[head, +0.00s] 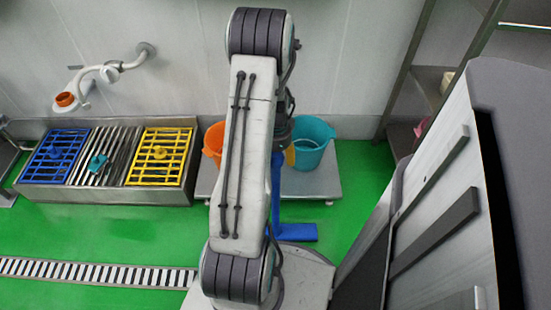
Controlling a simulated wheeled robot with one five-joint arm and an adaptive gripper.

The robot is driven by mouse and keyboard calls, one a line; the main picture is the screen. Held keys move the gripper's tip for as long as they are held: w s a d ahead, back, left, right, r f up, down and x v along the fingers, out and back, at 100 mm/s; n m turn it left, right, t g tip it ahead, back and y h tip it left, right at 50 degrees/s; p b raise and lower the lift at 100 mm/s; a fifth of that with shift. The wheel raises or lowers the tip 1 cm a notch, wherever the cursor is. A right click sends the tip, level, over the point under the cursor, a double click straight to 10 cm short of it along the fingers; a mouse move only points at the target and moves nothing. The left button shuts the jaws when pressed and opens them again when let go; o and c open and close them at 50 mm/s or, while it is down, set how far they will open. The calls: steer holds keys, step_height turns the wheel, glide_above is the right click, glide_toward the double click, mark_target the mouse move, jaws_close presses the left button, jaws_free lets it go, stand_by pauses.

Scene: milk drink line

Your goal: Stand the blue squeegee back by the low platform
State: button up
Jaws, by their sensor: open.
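The blue squeegee (296,233) shows in the head view just right of my arm. Its wide blue foot is at the green floor, in front of the low platform (322,187). Its blue handle rises, roughly upright, along the arm's right edge, and its upper part is hidden. The low platform is a grey flat base against the wall. My gripper (281,138) is mostly hidden behind my arm, near the top of the visible handle. It is open. I cannot tell whether its fingers are around the handle or touching it.
A teal bucket (311,143) and an orange bucket (213,143) stand on the platform. Left is a metal trough (110,196) with blue and yellow grates. A drain grate (95,271) crosses the floor. A metal rack (408,70) stands right. Green floor at left is clear.

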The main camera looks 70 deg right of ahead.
step_height(320, 180, up, 12)
steer(key=p, duration=0.2)
steer(key=shift+f+p, duration=0.1)
steer(key=shift+p, duration=0.2)
steer(key=shift+w, duration=0.15)
steer(key=w+a+r+n+t, duration=0.1)
steer(key=w+a+r+n, duration=0.4)
steer(key=w+a+n, duration=0.3)
steer(key=w+a+r+n, duration=0.5)
steer(key=w+a+n, duration=0.15)
steer(key=a, duration=0.45)
steer(key=s+a+r+n, duration=0.1)
steer(key=a+r+n, duration=0.1)
steer(key=a+n, duration=0.5)
steer(key=s+a+r+n+t, duration=0.1)
steer(key=s+a+n, duration=0.1)
steer(key=a+n, duration=0.5)
steer(key=shift+s+a+r, duration=0.3)
steer(key=shift+a+r, duration=0.1)
steer(key=shift+a, duration=2.05)
step_height(320, 180, up, 19)
steer(key=t+p, duration=0.1)
steer(key=p, duration=1.7)
steer(key=shift+r, duration=0.2)
